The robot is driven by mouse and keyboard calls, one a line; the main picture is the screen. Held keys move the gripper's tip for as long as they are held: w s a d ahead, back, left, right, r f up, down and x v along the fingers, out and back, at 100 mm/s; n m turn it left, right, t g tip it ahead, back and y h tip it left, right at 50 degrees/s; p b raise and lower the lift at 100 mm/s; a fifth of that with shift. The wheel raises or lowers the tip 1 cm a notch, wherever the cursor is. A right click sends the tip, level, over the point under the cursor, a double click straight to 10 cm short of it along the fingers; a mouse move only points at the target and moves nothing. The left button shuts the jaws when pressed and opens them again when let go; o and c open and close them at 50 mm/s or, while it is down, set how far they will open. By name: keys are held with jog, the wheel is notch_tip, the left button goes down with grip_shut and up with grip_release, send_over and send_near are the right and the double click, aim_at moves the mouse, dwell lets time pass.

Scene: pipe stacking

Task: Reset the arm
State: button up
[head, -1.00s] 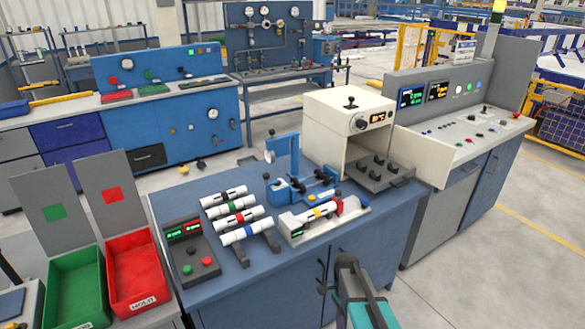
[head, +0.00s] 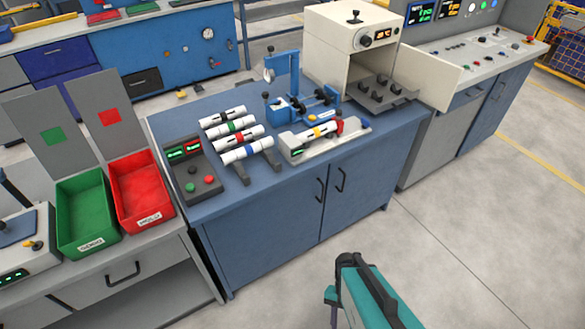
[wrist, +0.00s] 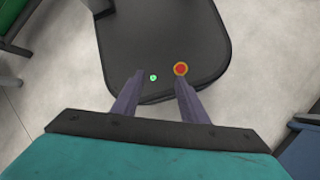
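My gripper (wrist: 156,88) shows in the wrist view with its two dark fingers apart and nothing between them. It hangs over floor and a dark rounded surface, away from any pipe. In the head view only a dark and teal part of my arm shows at the bottom, right of centre, in front of the blue workbench (head: 240,245).
A green bin (head: 88,218) and a red bin (head: 140,193) stand on a grey bench at the left. A blue fixture (head: 282,108) and a cream box with an open door (head: 440,78) stand at the back of the workbench. The floor at the right is clear.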

jog(key=shift+w+f+n+t, duration=0.1)
jog(key=shift+w+n+t, duration=0.1)
jog(key=shift+n, duration=0.75)
jog(key=shift+w+n+t, duration=0.2)
jog(key=shift+n, duration=0.8)
jog(key=shift+w+f+n+t, duration=0.1)
jog(key=shift+w+n+t, duration=0.1)
jog(key=shift+n, duration=0.75)
